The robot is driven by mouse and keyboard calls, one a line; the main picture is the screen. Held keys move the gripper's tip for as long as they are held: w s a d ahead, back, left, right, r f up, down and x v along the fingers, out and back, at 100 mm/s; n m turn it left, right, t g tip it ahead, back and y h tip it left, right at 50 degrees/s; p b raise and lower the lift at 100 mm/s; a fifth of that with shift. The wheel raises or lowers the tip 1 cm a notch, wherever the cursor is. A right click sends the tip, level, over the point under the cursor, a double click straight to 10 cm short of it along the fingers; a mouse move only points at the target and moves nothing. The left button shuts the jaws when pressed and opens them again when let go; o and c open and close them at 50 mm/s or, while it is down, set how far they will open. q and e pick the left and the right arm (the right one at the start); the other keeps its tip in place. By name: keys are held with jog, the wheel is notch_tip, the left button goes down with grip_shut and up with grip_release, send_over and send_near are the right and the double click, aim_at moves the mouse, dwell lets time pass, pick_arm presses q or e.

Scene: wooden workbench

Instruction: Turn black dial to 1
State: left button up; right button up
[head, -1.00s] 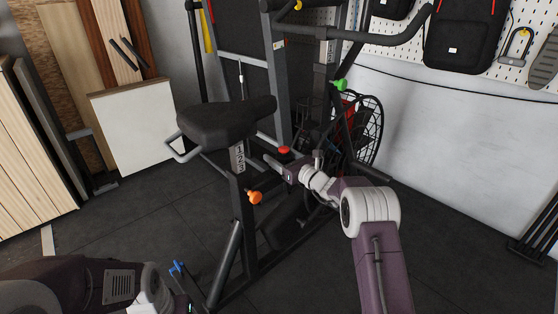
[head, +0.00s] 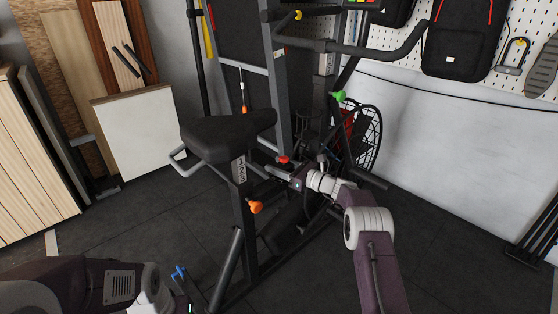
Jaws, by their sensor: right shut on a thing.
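My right gripper (head: 275,171) reaches into the exercise bike (head: 246,225) from the right, just behind the seat post and below a red knob (head: 283,159). It is shut on a small part there. The fingertips are small and dark against the frame, so I cannot make out the black dial or its marking. A number plate (head: 239,169) with 1, 2, 3 is on the seat post, left of the gripper. My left gripper (head: 182,305) is at the bottom edge, mostly cut off, away from the right one.
The bike's black seat (head: 225,135) overhangs left of the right gripper. An orange knob (head: 255,207) is on the post, a green knob (head: 338,96) higher right, and a blue handle (head: 178,271) near my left arm. Open floor (head: 440,240) lies at right.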

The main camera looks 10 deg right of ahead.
jog(key=shift+r+n+g+y, duration=0.1)
jog(key=shift+n+g+y, duration=0.5)
jog(key=shift+g, duration=0.1)
jog(key=shift+s+a, duration=0.1)
jog(key=o, duration=1.3)
jog(key=shift+o, duration=0.2)
jog(key=p+v, duration=0.4)
jog(key=v, duration=0.5)
jog(key=shift+p, duration=0.3)
